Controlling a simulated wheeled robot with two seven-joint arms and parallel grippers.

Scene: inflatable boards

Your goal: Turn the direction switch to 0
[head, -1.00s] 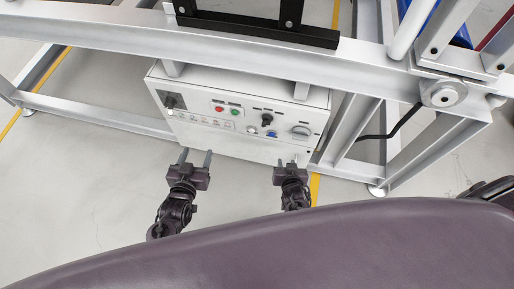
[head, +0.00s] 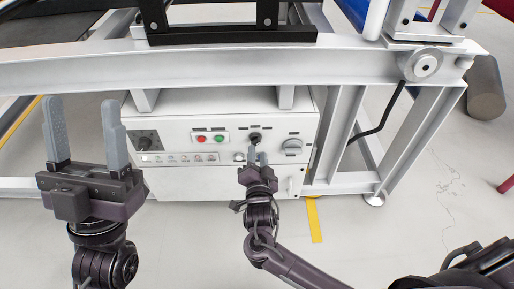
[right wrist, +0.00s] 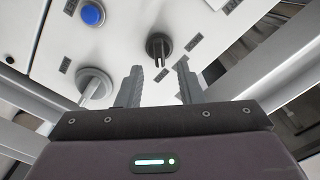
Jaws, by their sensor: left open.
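The white control box (head: 190,112) hangs under the grey frame. A black rotary knob (head: 255,138) stands at the right of its panel's middle; its labels are too small to read, so I cannot confirm it is the direction switch. My right gripper (head: 257,156) is just in front of and below this knob. In the right wrist view the black knob (right wrist: 158,45) lies beyond the open fingertips (right wrist: 160,75), roughly between them, with no visible contact. A grey knob (head: 292,147) sits further right. My left gripper (head: 82,110) is open, empty and raised at the left, away from the panel.
A blue button (right wrist: 92,14) shows in the right wrist view. The frame beam (head: 220,68) crosses above the box. A black cable (head: 378,126) hangs at right.

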